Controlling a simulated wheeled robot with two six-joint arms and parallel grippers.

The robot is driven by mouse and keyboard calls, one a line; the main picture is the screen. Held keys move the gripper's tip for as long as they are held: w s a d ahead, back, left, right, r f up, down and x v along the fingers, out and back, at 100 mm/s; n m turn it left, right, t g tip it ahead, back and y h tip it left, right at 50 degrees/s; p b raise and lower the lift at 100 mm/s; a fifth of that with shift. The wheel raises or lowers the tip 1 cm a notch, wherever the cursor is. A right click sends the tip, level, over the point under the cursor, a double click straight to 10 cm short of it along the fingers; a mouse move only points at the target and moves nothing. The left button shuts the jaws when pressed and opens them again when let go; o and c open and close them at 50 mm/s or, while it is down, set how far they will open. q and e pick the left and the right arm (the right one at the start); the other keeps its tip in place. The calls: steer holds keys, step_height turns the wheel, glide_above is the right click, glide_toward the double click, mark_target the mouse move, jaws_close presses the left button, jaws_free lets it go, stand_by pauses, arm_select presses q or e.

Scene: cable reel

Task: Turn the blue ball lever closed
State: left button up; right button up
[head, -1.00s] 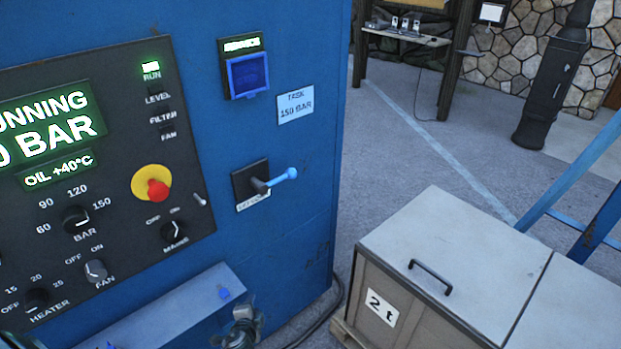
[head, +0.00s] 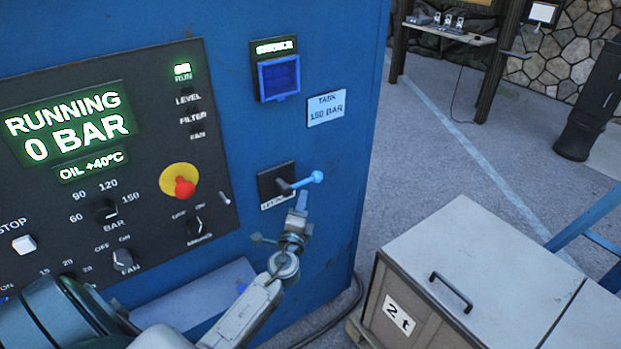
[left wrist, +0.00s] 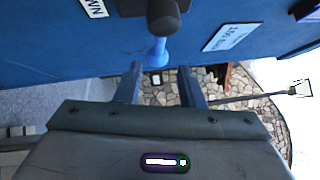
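The blue ball lever (head: 314,178) sticks out to the right from a black plate (head: 268,180) on the side of the blue cabinet. My left gripper (head: 302,199) is just below the lever in the head view. In the left wrist view the two fingers (left wrist: 159,70) are apart, with nothing between them. The lever's light-blue ball end (left wrist: 157,53) lies just ahead of the fingertips, roughly in line with the gap. Contact is not visible. The plate's label is partly hidden by the gripper. My right gripper is not in view.
The dark control panel (head: 130,215) with a red stop button (head: 184,187) is left of the lever. A blue-lidded box (head: 279,77) and a task card (head: 326,108) are above. A grey crate (head: 480,265) marked 2 t stands on the floor at right.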

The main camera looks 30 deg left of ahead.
mark_target(307, 181)
arm_select(q)
steer(key=p+x, duration=0.2)
steer(key=x, duration=0.7)
steer(key=shift+w, duration=0.1)
steer(key=shift+f, duration=0.1)
steer(key=shift+c, duration=0.4)
steer(key=shift+a, duration=0.1)
jaws_close()
steer(key=shift+a, duration=0.1)
